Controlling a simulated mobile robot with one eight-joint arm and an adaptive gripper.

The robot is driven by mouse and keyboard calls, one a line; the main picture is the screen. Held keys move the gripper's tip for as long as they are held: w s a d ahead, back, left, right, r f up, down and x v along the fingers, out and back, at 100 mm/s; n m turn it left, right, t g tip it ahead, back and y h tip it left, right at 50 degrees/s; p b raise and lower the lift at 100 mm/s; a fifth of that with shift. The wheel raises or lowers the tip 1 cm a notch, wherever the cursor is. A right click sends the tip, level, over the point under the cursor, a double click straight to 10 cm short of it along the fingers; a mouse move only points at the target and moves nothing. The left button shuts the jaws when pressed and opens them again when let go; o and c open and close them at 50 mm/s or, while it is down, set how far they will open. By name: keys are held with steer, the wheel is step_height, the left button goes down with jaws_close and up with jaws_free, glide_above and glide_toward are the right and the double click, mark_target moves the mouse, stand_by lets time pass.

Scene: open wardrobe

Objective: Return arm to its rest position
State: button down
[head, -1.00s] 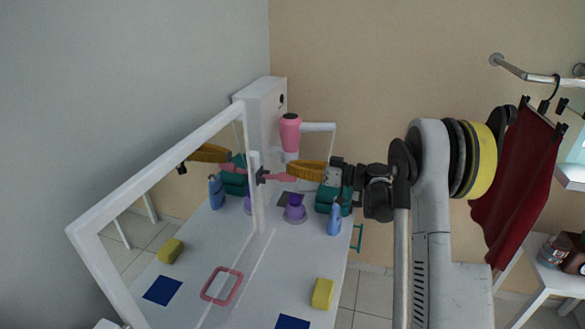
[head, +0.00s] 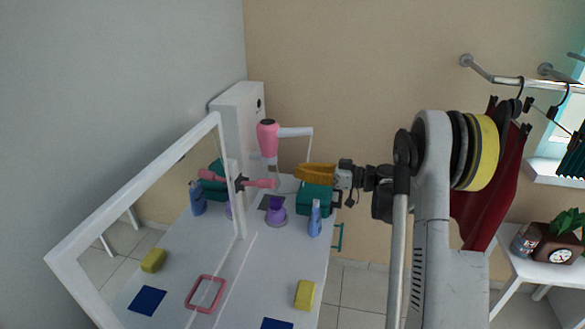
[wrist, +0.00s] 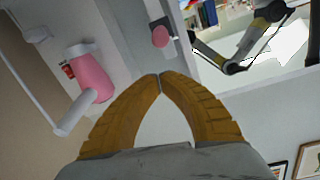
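My gripper (head: 298,171) has yellow-brown fingers and points left toward the mirror, above the white table (head: 255,270). In the wrist view its fingertips (wrist: 160,76) meet, with an empty gap behind them, so it is shut on nothing. My arm reaches in from the right, clear of the clothes rail. A pink handle (head: 262,183) on the mirror frame is left of the fingertips, apart from them. A pink hair dryer (head: 267,138) hangs in a holder behind and left of the gripper; it also shows in the wrist view (wrist: 92,72).
Below the gripper stand a teal box (head: 313,198), a blue bottle (head: 315,222) and a purple item (head: 276,214). A yellow sponge (head: 305,294) lies nearer. The standing mirror (head: 150,230) is at left. A red garment (head: 483,205) hangs right, near a side table (head: 545,268).

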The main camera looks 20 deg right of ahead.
stand_by(0.4)
steer(key=s+a+r+m+g+h+b, duration=0.1)
steer(key=s+a+r+m+g+h, duration=0.15)
steer(key=s+a, duration=0.4)
steer(key=s+a+r+m+g+h, duration=0.2)
steer(key=s+a+h, duration=0.2)
steer(key=s+a, duration=0.3)
steer(key=s+f+m+h, duration=0.1)
steer(key=s+f+h, duration=0.1)
steer(key=s, duration=0.7)
steer(key=s+f+m+h+b, duration=0.1)
steer(key=s+h, duration=0.4)
steer(key=s, duration=0.5)
steer(key=shift+f+m, duration=0.7)
steer(key=shift+m, duration=0.05)
steer(key=shift+d+t, duration=0.1)
steer(key=shift+t, duration=0.15)
